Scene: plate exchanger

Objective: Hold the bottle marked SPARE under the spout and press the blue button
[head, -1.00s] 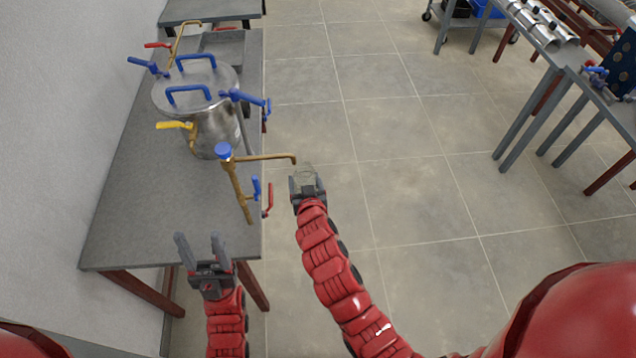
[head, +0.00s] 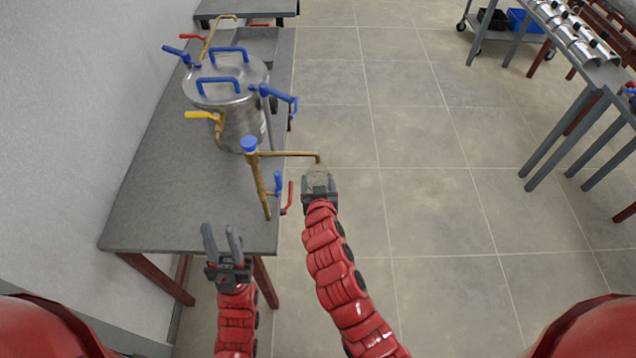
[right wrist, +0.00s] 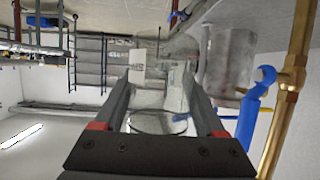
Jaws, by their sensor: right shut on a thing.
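A brass spout (head: 290,154) reaches right from a brass post at the table edge, its end turned down. A round blue button (head: 249,144) tops the post. My right gripper (head: 318,182) is shut on a clear bottle (head: 317,177), just below the spout's tip in the head view; the height gap is unclear. The clear bottle (right wrist: 165,90) also shows between the fingers in the right wrist view, with a pale label whose writing I cannot read. My left gripper (head: 222,242) is open and empty near the table's front edge, nearer me than the button.
A steel vessel (head: 240,115) with blue lid handles stands on the grey table (head: 150,215). A blue lever (head: 277,184) and a red lever (head: 289,197) stick out beside the post. A wall bounds the left.

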